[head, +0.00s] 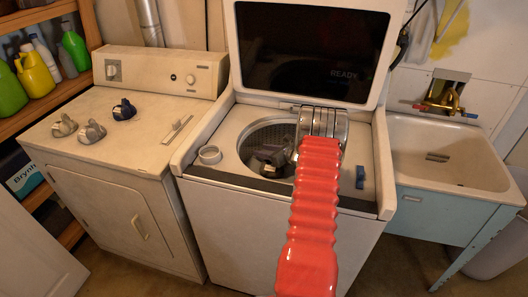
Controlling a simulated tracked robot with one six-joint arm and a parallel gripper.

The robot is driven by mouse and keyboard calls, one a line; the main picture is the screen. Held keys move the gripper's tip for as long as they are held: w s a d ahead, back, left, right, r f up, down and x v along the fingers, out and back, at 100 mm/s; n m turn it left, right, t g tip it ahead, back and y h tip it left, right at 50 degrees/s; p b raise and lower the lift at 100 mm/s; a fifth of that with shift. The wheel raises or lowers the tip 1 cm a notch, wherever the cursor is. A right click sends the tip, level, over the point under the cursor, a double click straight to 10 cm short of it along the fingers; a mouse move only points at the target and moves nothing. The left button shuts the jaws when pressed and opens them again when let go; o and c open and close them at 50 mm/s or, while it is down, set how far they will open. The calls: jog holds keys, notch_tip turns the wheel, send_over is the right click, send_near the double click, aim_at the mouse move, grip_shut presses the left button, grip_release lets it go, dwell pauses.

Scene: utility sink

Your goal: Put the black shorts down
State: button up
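My red arm reaches up to the open top-loading washer (195,172). My gripper (320,122), seen as a grey metal end, is at the right side of the tub opening. Its fingertips are hidden from this view, so I cannot tell whether it is open or shut. A dark bundle with grey parts (268,162) shows in the tub opening, left of my gripper. It may be the black shorts, but I cannot tell, nor whether my gripper touches it. A dark navy or black bundle (124,109) lies on the dryer top (135,140).
A beige bundle (64,126), a grey bundle (92,131) and a thin pale bar (176,129) lie on the dryer. A white cup (209,155) and a blue object (360,177) are on the washer rim. The raised lid (238,45) stands behind. The sink (455,165) is right.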

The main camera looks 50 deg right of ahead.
jog(key=shift+r, duration=0.6)
jog(key=v, duration=0.7)
jog(key=shift+s, duration=0.25)
jog(key=shift+r, duration=0.1)
